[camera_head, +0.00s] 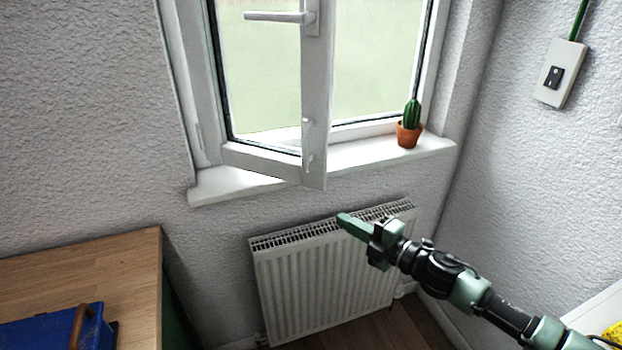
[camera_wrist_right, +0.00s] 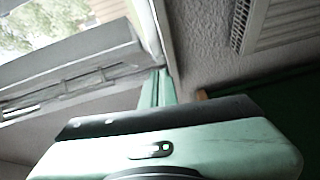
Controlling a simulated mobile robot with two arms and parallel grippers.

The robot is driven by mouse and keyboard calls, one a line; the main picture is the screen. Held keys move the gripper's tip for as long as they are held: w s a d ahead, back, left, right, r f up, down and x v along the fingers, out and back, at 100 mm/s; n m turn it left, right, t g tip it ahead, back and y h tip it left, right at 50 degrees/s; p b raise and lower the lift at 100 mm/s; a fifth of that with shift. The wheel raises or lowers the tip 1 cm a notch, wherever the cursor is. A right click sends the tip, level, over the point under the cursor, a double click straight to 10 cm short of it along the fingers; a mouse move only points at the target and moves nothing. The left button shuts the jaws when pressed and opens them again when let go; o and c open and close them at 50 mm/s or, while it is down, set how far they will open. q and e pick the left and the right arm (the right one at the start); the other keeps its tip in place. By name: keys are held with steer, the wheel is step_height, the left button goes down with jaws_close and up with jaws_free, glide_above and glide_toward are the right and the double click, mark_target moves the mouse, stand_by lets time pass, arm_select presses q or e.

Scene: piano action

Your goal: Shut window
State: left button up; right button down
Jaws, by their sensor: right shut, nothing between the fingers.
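The white window sash (camera_head: 314,110) is hinged at the left and stands open, swung inward over the sill. Its handle (camera_head: 280,17) lies horizontal, pointing left. The white window frame (camera_head: 435,60) is behind it. My right gripper (camera_head: 345,220) is shut and empty, with green fingers. In the head view it is below and right of the sash's lower free corner, in front of the radiator. In the right wrist view the fingers (camera_wrist_right: 158,88) point up toward the white window parts at left; I cannot tell whether they touch. My left gripper is not in view.
A potted cactus (camera_head: 409,125) stands on the right of the white sill (camera_head: 235,184). A radiator (camera_head: 325,280) hangs below it and also shows in the wrist view (camera_wrist_right: 275,22). A wooden table (camera_head: 100,265) with a blue box (camera_head: 50,330) is at left. A switch (camera_head: 557,75) is at right.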

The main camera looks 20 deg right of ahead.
mark_target(312, 185)
step_height(312, 185, up, 5)
steer(key=s+a+n+y, duration=0.1)
steer(key=a+n, duration=0.1)
steer(key=a, duration=0.1)
steer(key=w+a+p, duration=0.1)
steer(key=w, duration=0.2)
steer(key=w+a+p, duration=0.1)
steer(key=w+p, duration=0.1)
steer(key=w, duration=0.2)
steer(key=w+a+p, duration=0.1)
steer(key=w, duration=0.3)
steer(key=shift+f, duration=0.2)
steer(key=shift+w+d, duration=0.15)
steer(key=shift+d, duration=0.15)
steer(key=shift+d+n, duration=0.1)
steer(key=shift+n, duration=0.2)
